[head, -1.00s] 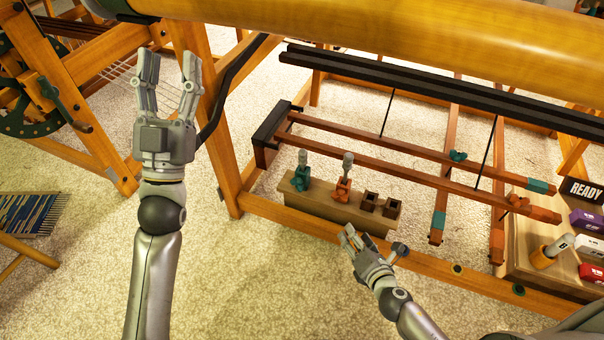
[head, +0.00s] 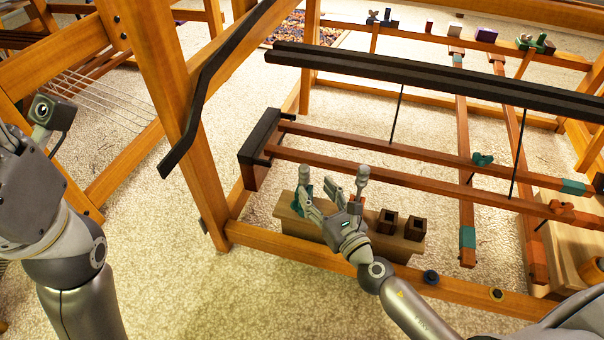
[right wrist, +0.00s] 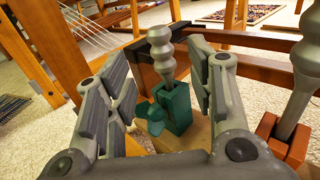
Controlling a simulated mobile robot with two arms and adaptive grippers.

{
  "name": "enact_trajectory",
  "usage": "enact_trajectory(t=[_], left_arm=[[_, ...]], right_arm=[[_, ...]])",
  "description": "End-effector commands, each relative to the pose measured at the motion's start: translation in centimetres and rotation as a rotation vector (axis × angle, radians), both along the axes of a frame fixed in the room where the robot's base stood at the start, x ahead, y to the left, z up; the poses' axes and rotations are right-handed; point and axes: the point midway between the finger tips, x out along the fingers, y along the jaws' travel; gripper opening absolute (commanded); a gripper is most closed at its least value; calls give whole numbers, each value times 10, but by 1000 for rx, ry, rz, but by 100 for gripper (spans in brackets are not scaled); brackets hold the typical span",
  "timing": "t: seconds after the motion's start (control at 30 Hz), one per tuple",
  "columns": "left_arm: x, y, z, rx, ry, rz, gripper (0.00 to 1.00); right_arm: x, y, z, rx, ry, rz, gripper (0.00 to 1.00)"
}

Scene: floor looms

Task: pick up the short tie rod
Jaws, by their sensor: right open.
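A grey turned rod (right wrist: 161,55) with a green base piece (right wrist: 178,108) stands upright on the wooden block (head: 400,247). It shows between my right gripper's fingers in the right wrist view. In the head view its grey top (head: 304,174) is just beyond the fingertips. A second grey rod (right wrist: 305,65) stands in an orange base (right wrist: 285,137) to its right. I cannot tell by label which is the short tie rod. My right gripper (head: 320,197) is open, with a gap on both sides of the green-based rod. My left gripper (head: 15,165) is partly cut off at the left edge.
Two empty dark sockets (head: 413,228) are on the block to the right. The loom's lower wooden rail (head: 300,250) runs in front, and a thick upright post (head: 175,120) stands to the left. Long brown bars (head: 400,178) cross behind. Carpet is clear in front.

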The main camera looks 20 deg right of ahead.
Motion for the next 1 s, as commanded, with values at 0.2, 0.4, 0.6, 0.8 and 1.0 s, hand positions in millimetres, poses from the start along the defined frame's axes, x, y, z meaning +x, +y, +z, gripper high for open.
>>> enact_trajectory(t=[0.2, 0.4, 0.6, 0.8, 1.0], left_arm=[[3, 0, -1, -1, 12, 0, 48], [3, 0, -3, 0, 10, 0, 48], [2, -1, -1, 3, 7, 1, 48], [1, -1, 1, 3, 1, 1, 48], [1, -1, 0, 2, -1, 0, 48]], right_arm=[[21, 4, 0, 2, 0, 0, 50], [35, 6, -3, 2, -1, 0, 50], [62, 10, -6, 3, 1, 0, 50], [74, 12, -7, 2, 1, 0, 50], [73, 12, -7, 3, 2, 0, 50]])
